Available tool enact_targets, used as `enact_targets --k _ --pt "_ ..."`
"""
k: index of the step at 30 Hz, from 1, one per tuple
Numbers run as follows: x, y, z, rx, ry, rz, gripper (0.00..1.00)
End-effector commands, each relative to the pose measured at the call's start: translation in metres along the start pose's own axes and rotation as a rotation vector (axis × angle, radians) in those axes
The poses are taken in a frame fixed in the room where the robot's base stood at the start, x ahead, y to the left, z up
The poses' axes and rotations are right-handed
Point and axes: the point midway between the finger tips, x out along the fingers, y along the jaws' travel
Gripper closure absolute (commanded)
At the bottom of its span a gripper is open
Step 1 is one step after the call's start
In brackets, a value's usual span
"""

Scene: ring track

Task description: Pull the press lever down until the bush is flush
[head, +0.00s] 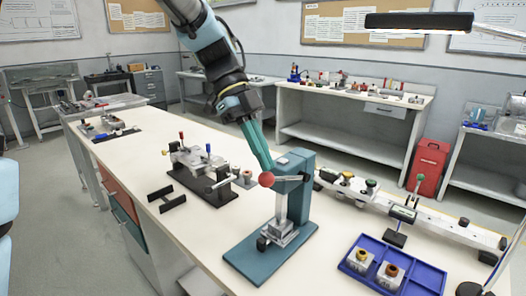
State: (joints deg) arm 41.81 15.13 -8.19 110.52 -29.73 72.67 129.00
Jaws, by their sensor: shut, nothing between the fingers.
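The teal press (297,190) stands on its flat base (245,255) at the front middle of the bench. Its lever (286,178) sticks out to the left from near the top of the column, about level, and ends in a red ball knob (266,179). My gripper (264,165) is shut and empty, its fingertips at the top of the knob; I cannot tell whether they touch it. A metal block (281,234) sits on the base under the pale vertical ram (281,206). The bush is too small to make out there.
A blue tray (430,279) with two bushed blocks lies at right. A long rail fixture (430,215) runs behind it.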

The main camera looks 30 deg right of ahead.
Motion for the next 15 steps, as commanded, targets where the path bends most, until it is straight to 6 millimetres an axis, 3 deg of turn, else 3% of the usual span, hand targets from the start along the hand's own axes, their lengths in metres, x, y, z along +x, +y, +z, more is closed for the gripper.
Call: enact_targets --k 15 --pt "0.010 0.004 0.008 0.022 0.001 -0.038 1.00"
